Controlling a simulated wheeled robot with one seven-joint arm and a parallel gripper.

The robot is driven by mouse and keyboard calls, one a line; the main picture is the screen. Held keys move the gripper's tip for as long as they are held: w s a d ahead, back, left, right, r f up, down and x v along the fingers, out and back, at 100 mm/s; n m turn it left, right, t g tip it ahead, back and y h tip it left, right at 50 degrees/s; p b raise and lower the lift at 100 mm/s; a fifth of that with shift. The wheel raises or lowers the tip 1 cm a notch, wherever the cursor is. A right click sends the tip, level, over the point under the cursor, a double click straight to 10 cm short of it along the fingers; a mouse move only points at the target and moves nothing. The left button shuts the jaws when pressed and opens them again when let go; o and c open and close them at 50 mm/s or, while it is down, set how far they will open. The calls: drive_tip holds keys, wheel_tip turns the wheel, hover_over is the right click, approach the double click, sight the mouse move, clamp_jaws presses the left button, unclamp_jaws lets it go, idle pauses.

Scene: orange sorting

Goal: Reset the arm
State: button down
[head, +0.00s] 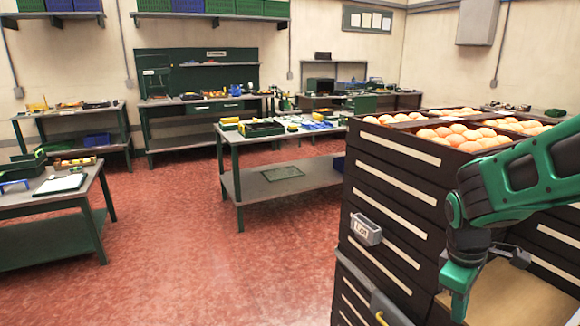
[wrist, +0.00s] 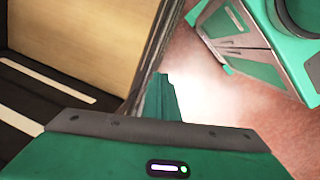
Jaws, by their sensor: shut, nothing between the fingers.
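My arm, green and dark grey, reaches in from the right edge of the head view, bent downward at its wrist. My gripper (head: 458,306) hangs low at the end of it, in front of the dark stack (head: 396,205) with white stripes. In the wrist view my gripper (wrist: 161,92) shows as a green body with narrow green fingers together and nothing between them. The fingers are above the reddish floor, beside a dark-edged light wooden panel (wrist: 85,40). The fingertips are hard to make out in the head view.
Open crates of oranges (head: 445,132) top the dark stack. A light wooden surface (head: 515,292) lies low at the right, close to my gripper. Workbenches (head: 285,180) with tools stand further back. The red floor (head: 215,250) is clear at centre left.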

drive_tip(key=s+d+r+m+y, duration=0.1)
drive_tip(key=s+d+r+m, duration=0.1)
drive_tip(key=s+m, duration=0.5)
drive_tip(key=s+d+r+m+y, duration=0.1)
drive_tip(key=s+d+r+m, duration=0.1)
drive_tip(key=s+r+m, duration=0.2)
drive_tip(key=s+m, duration=0.3)
drive_tip(key=s, duration=0.2)
drive_tip(key=shift+d+r, duration=0.15)
drive_tip(key=shift+d, duration=0.15)
